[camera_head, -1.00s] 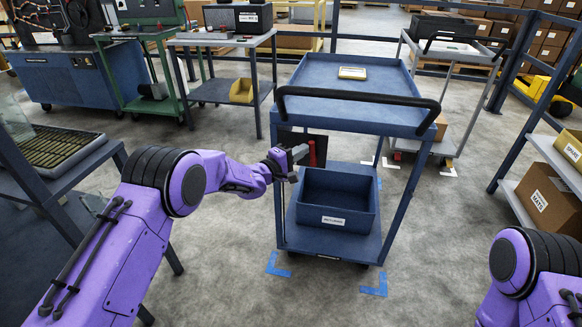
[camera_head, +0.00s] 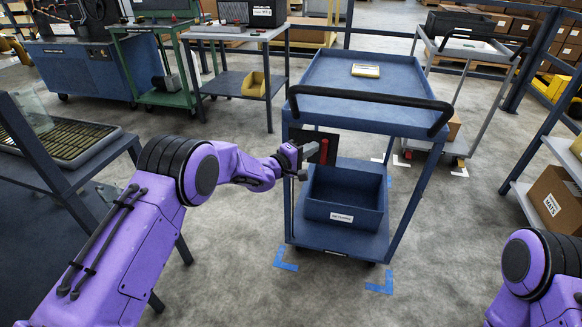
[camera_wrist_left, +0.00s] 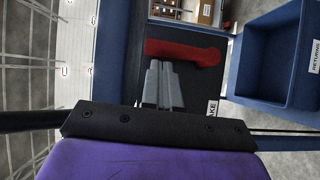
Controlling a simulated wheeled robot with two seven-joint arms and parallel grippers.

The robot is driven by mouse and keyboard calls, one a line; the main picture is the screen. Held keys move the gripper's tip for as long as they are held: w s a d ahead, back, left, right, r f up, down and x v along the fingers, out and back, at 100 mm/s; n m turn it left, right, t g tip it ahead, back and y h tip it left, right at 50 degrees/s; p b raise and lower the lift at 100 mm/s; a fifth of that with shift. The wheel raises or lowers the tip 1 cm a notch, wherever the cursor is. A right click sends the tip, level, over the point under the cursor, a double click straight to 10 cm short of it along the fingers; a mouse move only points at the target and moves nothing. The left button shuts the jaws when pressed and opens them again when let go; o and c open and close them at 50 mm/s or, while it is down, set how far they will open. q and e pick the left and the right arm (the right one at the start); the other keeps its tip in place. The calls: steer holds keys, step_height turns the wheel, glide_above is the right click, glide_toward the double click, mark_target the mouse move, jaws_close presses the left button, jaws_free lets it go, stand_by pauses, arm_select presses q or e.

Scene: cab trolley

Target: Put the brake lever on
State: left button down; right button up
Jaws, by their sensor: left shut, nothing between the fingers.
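The red brake lever (camera_head: 324,150) stands upright on a dark plate (camera_head: 332,143) at the left side of the blue trolley (camera_head: 362,108). In the left wrist view the lever (camera_wrist_left: 185,51) lies across the picture, its thicker end at the right. My left gripper (camera_head: 312,149) is shut and empty, just left of the lever. In the left wrist view its fingertips (camera_wrist_left: 161,66) are just below the lever's arm. I cannot tell whether they touch it. A label (camera_wrist_left: 212,108) ending in "AKE" is partly hidden by my gripper. My right gripper is out of view.
A blue "RETURNS" bin (camera_head: 345,197) sits on the trolley's lower shelf, close right of the lever. The black push handle (camera_head: 370,96) runs above. A table with a ribbed tray (camera_head: 62,150) stands left, a shelf with a box (camera_head: 556,200) right.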

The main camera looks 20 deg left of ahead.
arm_select(q)
steer(key=w+a+v, duration=0.1)
steer(key=v, duration=1.1)
steer(key=shift+a+p, duration=0.35)
steer(key=shift+a, duration=0.1)
steer(key=shift+f, duration=0.1)
